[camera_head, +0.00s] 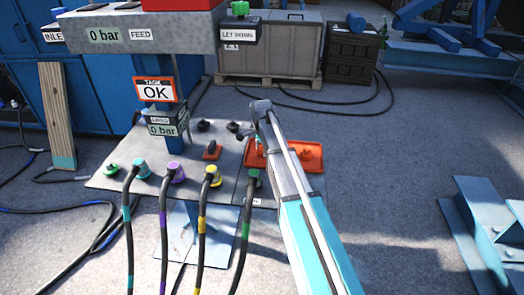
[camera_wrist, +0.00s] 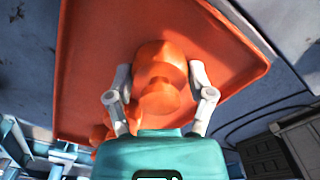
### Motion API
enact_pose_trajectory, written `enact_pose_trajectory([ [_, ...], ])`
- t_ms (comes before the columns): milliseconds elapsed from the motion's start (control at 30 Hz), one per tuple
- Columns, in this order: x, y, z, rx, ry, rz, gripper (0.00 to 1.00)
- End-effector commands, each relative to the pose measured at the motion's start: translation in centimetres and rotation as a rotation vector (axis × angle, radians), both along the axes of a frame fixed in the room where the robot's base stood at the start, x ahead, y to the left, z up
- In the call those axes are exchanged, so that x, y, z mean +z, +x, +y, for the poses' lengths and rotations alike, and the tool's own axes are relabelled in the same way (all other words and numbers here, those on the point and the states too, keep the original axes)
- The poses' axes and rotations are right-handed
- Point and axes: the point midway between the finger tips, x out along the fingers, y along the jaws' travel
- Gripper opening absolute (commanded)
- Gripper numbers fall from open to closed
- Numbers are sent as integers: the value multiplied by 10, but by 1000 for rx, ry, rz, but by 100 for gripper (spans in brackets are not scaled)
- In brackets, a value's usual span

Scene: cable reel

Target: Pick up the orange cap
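The orange cap (camera_wrist: 162,75) stands on an orange tray (camera_wrist: 85,90) in the wrist view, a rounded piece of the same colour as the tray. My gripper (camera_wrist: 160,74) is open, with one grey finger on each side of the cap. A narrow gap seems to show between each finger and the cap. In the head view the tray (camera_head: 311,158) lies at the right end of the grey table. My gripper (camera_head: 257,142) is small there, over the tray's left part, and the cap cannot be made out.
Another orange piece (camera_wrist: 103,130) shows at the tray's lower edge in the wrist view. In the head view, green, teal, purple and yellow connectors with cables (camera_head: 176,172) line the table's front. A post with an OK sign (camera_head: 156,90) stands behind them.

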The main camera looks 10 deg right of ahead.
Motion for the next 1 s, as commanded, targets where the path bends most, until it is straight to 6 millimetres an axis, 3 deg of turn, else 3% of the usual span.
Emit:
enact_pose_trajectory([
  [33, 0, 0, 1, 1, 0, 0, 41],
  [133, 0, 0, 1, 1, 0, 0, 22],
  [167, 0, 0, 1, 1, 0, 0, 20],
  [633, 5, 0, 1, 1, 0, 0, 20],
  [1000, 33, 0, 1, 1, 0, 0, 20],
])
